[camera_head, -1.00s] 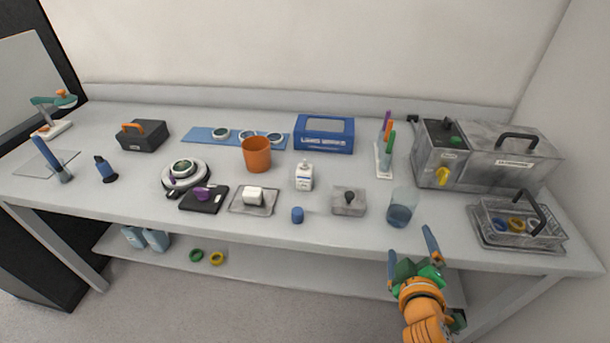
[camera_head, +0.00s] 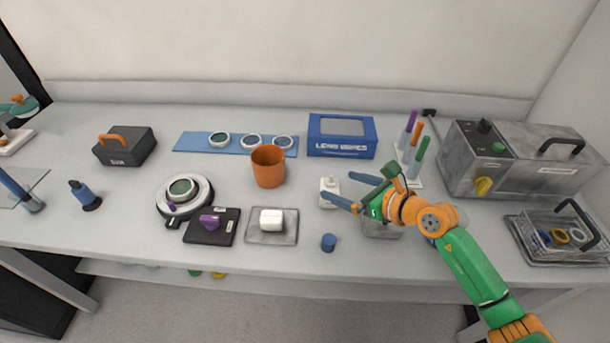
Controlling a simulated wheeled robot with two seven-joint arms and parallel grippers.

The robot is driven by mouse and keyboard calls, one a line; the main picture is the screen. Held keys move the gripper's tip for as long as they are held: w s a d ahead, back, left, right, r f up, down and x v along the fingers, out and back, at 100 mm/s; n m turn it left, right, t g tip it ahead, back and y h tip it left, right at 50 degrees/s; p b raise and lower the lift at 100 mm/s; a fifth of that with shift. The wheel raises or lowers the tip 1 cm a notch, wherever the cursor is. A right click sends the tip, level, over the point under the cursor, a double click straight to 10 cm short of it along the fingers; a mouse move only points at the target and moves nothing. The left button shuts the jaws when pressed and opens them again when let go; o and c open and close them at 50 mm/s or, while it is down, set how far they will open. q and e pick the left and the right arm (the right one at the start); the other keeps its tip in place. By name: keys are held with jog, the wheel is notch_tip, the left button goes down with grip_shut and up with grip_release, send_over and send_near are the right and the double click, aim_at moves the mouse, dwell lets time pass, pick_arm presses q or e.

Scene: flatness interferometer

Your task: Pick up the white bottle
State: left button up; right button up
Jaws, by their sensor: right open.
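The white bottle (camera_head: 329,188) stands upright on the bench, right of the orange cup. Its lower part is partly hidden by a finger of my right gripper. My right gripper (camera_head: 342,189) is open and reaches in from the right, its two blue fingers pointing left at the bottle. One finger shows behind the bottle's right side and the other in front of it. Whether they touch it I cannot tell. My left gripper is not in view.
An orange cup (camera_head: 268,166) stands left of the bottle. A blue cap-like piece (camera_head: 328,242) and a tray with a white block (camera_head: 272,238) are in front. My arm covers part of a grey plate (camera_head: 383,232).

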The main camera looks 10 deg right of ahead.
aim_at(334, 185)
jog(key=shift+w+a+f, duration=0.2)
jog(key=shift+w+a, duration=0.05)
jog(key=shift+w, duration=0.3)
jog(key=shift+w+a+f, duration=0.3)
jog(key=shift+f, duration=0.1)
jog(key=shift+x, duration=1.15)
jog(key=shift+w+a+f, duration=0.1)
jog(key=shift+w+a, duration=0.05)
jog(key=shift+a, duration=0.05)
jog(key=shift+s+d, duration=0.2)
jog(key=shift+s, duration=0.05)
jog(key=c, duration=1.1)
jog(key=shift+c, duration=0.9)
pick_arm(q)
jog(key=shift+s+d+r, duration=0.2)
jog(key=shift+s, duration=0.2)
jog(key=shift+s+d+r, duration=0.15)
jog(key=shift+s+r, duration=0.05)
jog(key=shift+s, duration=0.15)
pick_arm(e)
jog(key=shift+w+a, duration=0.1)
jog(key=shift+w, duration=0.05)
